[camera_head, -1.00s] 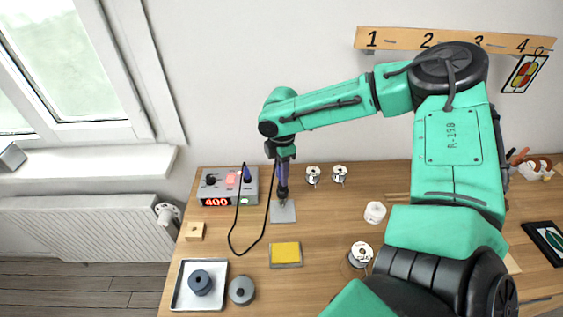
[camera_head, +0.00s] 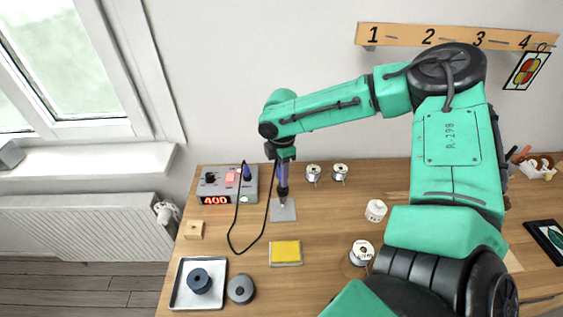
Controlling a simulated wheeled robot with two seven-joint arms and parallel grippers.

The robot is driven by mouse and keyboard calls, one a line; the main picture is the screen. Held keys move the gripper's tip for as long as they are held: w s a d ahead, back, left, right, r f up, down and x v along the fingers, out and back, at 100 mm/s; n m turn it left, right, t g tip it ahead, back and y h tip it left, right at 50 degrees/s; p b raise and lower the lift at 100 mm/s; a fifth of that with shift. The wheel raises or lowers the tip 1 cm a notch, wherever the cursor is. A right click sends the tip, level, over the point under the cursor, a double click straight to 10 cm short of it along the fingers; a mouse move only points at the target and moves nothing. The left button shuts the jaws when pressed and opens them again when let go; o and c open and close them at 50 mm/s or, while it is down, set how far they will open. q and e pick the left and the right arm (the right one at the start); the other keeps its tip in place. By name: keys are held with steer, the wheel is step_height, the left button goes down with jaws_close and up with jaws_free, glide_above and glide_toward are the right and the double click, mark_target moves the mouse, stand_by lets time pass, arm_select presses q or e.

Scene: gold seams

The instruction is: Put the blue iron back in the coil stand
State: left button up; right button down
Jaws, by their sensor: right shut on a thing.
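My right gripper (camera_head: 281,158) points down at the back of the bench and is shut on the blue iron (camera_head: 282,174), whose blue-violet handle shows below the jaws. The iron is upright, with its dark lower part down. Beneath it is a grey square plate (camera_head: 289,214), which looks like the base of the coil stand. The coil is small and mostly hidden; I cannot tell whether the iron's tip is inside it or just above. A black cord (camera_head: 231,236) loops from the control box to the iron. My left gripper is not in view.
The grey control box (camera_head: 215,189), reading 400, stands left of the plate. A yellow sponge (camera_head: 285,252) lies in front. A tray (camera_head: 178,297) with a dark spool is at front left. Solder reels (camera_head: 340,172) stand right of the iron. My arm covers the bench's right part.

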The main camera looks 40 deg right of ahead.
steer(key=shift+f, duration=0.3)
steer(key=shift+c, duration=0.3)
jaws_free()
step_height(320, 180, up, 7)
steer(key=p, duration=0.6)
steer(key=shift+r, duration=0.1)
stand_by(0.5)
stand_by(0.4)
